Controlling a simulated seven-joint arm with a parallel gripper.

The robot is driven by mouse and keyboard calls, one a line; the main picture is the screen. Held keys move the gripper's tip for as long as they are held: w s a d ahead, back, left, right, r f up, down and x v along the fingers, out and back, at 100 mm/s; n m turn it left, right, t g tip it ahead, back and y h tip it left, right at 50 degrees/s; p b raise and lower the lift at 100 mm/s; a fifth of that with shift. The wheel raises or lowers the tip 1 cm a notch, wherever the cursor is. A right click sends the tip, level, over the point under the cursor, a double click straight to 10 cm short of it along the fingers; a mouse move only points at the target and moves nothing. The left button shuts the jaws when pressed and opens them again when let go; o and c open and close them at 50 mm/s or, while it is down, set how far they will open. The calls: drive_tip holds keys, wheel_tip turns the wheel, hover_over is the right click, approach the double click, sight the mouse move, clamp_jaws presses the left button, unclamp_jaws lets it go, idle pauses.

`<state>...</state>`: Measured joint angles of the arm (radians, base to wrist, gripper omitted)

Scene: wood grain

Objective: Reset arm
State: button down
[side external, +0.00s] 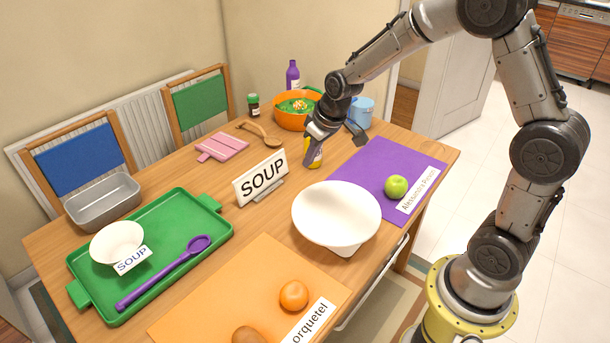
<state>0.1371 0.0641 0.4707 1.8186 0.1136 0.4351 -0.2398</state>
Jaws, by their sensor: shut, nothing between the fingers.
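My gripper (335,139) is above the far right part of the wooden table, at the end of my raised arm. It is shut with nothing held. Just below and behind it stands a yellow can (314,154), its upper part hidden by the gripper; I cannot tell whether they touch. A white bowl (336,212) stands nearer the camera, below the gripper in the picture. A purple mat (367,166) lies to the right with a green apple (396,187) on it.
An orange pot (297,108), a purple bottle (293,75) and a blue pot (361,111) stand at the back. A SOUP sign (261,178) is mid-table. A green tray (190,262) with a small bowl (117,241) and purple spoon (165,272) is left. An orange mat (235,290) lies in front.

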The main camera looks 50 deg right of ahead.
drive_tip(key=s+a+r+n+t, duration=0.1)
drive_tip(key=s+a+r+t, duration=0.1)
drive_tip(key=s+r, duration=0.45)
drive_tip(key=s+a+r+t, duration=0.15)
drive_tip(key=s+r, duration=0.25)
drive_tip(key=r, duration=0.6)
drive_tip(key=s+a+f+m+g, duration=0.1)
drive_tip(key=s+f+g, duration=0.1)
drive_tip(key=s, duration=1.4)
drive_tip(key=shift+s+a+f, duration=0.15)
drive_tip(key=shift+a+f, duration=0.05)
drive_tip(key=shift+f, duration=0.35)
